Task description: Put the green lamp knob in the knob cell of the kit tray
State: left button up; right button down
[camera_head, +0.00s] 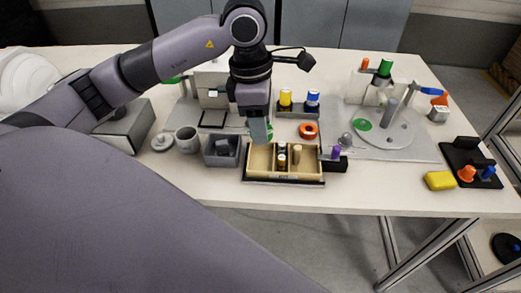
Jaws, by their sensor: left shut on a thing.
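My left gripper (261,137) hangs from the upper middle, fingers down, just above the back left corner of the kit tray (284,181). It is shut on a small green thing (269,131), mostly hidden by the fingers; it appears to be the green lamp knob. The tray is wooden, with compartments. Its left compartment is bare where visible, the middle one holds small dark and yellow pieces (282,160), and the right one holds a beige peg-like piece (297,154). I cannot tell which is the knob cell. My right gripper is out of view.
A grey bin (221,160) and grey cup (187,140) stand left of the tray. Yellow and blue cans (285,97) stand behind it, near an orange ring (308,131). A purple-topped piece (335,153) is close on the right. The table's front edge is clear.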

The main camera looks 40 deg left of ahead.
aim_at(263, 161)
pick_arm(q)
notch_tip(263, 161, down, 3)
jog(key=shift+f, duration=0.15)
notch_tip(263, 161, down, 4)
jog(key=shift+f, duration=0.25)
jog(key=o, duration=0.6)
jog(key=shift+b, duration=0.3)
jog(key=shift+o, duration=0.7)
jog(key=shift+r, duration=0.25)
jog(key=r, duration=0.8)
jog(key=a+r, duration=0.1)
jog(key=r, duration=0.2)
jog(key=shift+s+a+r+p, duration=0.1)
jog(key=shift+s+r+p, duration=0.25)
jog(key=shift+s+r, duration=0.05)
